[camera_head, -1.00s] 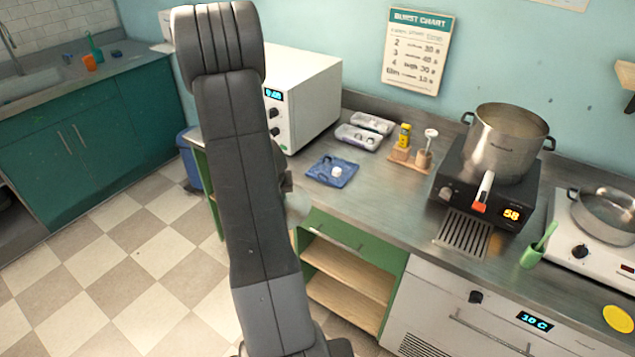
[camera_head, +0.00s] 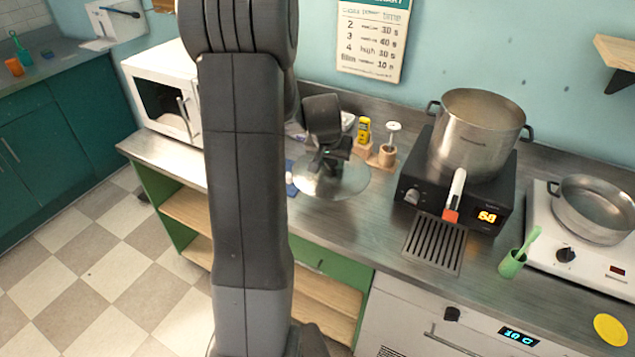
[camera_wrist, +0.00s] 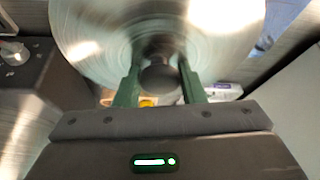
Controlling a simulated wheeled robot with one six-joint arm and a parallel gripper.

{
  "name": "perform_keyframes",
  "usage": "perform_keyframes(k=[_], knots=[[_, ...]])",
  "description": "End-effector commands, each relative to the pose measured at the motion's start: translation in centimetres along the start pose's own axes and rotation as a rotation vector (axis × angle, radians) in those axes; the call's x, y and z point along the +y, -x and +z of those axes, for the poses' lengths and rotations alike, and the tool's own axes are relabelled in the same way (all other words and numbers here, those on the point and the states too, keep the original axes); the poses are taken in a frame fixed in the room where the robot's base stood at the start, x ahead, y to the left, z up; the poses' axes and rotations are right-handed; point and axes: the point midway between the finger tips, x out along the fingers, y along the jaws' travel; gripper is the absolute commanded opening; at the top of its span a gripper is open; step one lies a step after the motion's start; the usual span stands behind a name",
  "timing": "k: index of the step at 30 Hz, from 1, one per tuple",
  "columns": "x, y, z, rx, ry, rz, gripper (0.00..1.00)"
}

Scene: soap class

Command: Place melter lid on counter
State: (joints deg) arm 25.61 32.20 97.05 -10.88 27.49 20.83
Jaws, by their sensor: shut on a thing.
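My arm hides part of the counter to the left.
A large open pot (camera_head: 475,135) stands on the black heater (camera_head: 465,180) at right. A yellow bottle (camera_head: 363,130) and a small wooden-based dispenser (camera_head: 390,147) stand close behind the lid. A blue cloth (camera_head: 290,178) lies partly hidden to its left. Counter in front is bare.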

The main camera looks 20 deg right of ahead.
Motion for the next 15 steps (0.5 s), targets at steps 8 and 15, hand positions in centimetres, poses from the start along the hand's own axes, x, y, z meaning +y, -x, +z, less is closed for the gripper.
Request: perform_keyframes(k=[8, 15], knots=[[0.0, -4.3, 2.0, -0.004, 0.002, 0.001, 0.07], [0.0, -6.9, 3.2, -0.004, 0.003, 0.000, 0.07]])
